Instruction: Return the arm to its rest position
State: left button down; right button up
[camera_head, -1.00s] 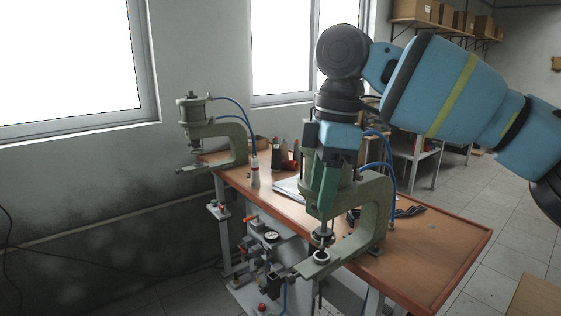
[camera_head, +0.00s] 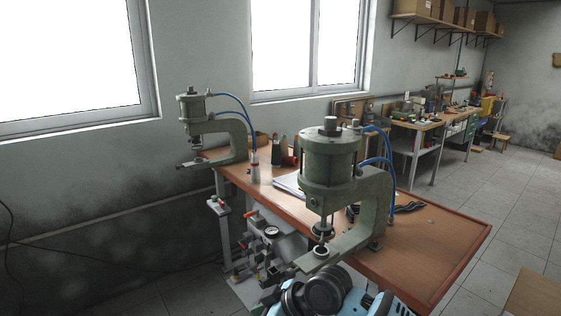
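My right arm shows only as dark round joints and blue links at the bottom edge, in front of the table and below the near green pneumatic press (camera_head: 330,160). Its gripper is not visible, and neither is my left arm or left gripper. The near press stands upright on the wooden table (camera_head: 440,255), with its rod and lower pad in plain view. A second green press (camera_head: 236,140) stands at the table's far left end.
Valves and a gauge (camera_head: 271,232) sit below the table's front edge. A workbench (camera_head: 418,124) stands behind. The floor at the right is largely clear.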

jog(key=s+d+f+m+t+h, duration=0.1)
jog(key=s+d+f+m+t, duration=0.3)
jog(key=f, duration=0.5)
jog(key=s+d+f+m+t+h, duration=0.1)
jog(key=s+d+f+m+t, duration=0.1)
jog(key=s+d+f+m, duration=0.45)
jog(key=s+d+f+h, duration=0.2)
jog(key=s+d+f, duration=0.2)
jog(key=s+d, duration=0.3)
jog(key=s+d+f+t+h, duration=0.1)
jog(key=s+d+f+h, duration=0.2)
jog(key=s+d+f, duration=0.2)
jog(key=s+d, duration=0.3)
jog(key=shift+s+d+m+h, duration=0.2)
jog(key=shift+s+m+h, duration=0.1)
jog(key=shift+s+m, duration=0.05)
